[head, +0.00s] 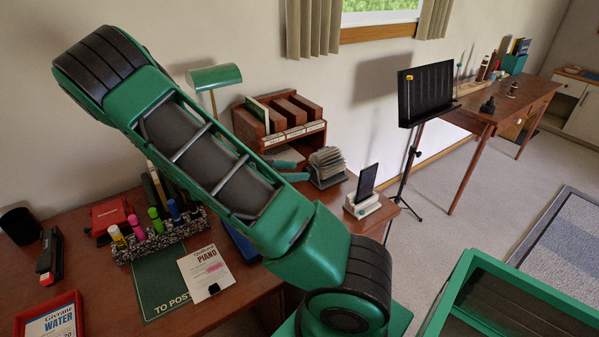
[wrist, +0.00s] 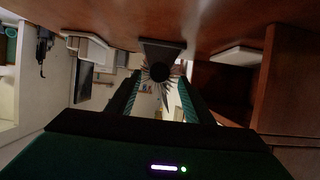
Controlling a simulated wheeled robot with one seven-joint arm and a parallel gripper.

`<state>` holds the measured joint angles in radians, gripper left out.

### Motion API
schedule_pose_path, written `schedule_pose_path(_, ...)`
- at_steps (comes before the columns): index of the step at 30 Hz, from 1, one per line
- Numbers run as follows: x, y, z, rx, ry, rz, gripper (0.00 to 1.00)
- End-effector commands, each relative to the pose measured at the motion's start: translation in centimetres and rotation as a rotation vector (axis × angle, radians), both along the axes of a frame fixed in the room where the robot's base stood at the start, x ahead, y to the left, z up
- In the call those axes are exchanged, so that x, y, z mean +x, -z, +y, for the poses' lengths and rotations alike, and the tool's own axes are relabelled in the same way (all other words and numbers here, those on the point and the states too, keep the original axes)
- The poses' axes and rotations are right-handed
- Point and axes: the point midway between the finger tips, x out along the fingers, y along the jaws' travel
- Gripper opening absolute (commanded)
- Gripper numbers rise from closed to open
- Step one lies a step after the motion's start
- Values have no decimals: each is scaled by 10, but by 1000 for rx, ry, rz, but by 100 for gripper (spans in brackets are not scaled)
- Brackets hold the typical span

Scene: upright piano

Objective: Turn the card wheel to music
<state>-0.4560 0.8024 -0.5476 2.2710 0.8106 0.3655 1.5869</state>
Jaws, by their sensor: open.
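The card wheel (head: 327,163) is a rotary file of pale cards on a dark base. It stands upright on the desk, in front of the wooden letter rack. The wrist view, which is upside down, shows the card wheel (wrist: 161,70) with its cards fanned around a dark round hub. My gripper (head: 299,170) is open and empty, just left of the card wheel in the head view. In the wrist view the two fingers of my gripper (wrist: 161,88) point at the wheel, one on each side of it. I cannot tell whether they touch the cards. The card lettering is unreadable.
A phone on a white stand (head: 364,192) is right of the wheel. The wooden rack (head: 283,128) and green lamp (head: 214,77) stand behind. A pen holder (head: 160,236), booklets and a red tray (head: 49,315) occupy the left desk. A music stand (head: 426,95) stands beyond the desk.

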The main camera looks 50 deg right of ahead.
Motion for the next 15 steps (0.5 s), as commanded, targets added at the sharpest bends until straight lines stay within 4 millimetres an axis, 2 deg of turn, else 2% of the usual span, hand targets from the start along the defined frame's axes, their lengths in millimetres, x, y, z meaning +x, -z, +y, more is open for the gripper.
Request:
schedule_pose_path(6, -6, 10, -23, 0, 1, 2, 47)
schedule_pose_path(15, -7, 12, -29, 0, 1, 0, 47)
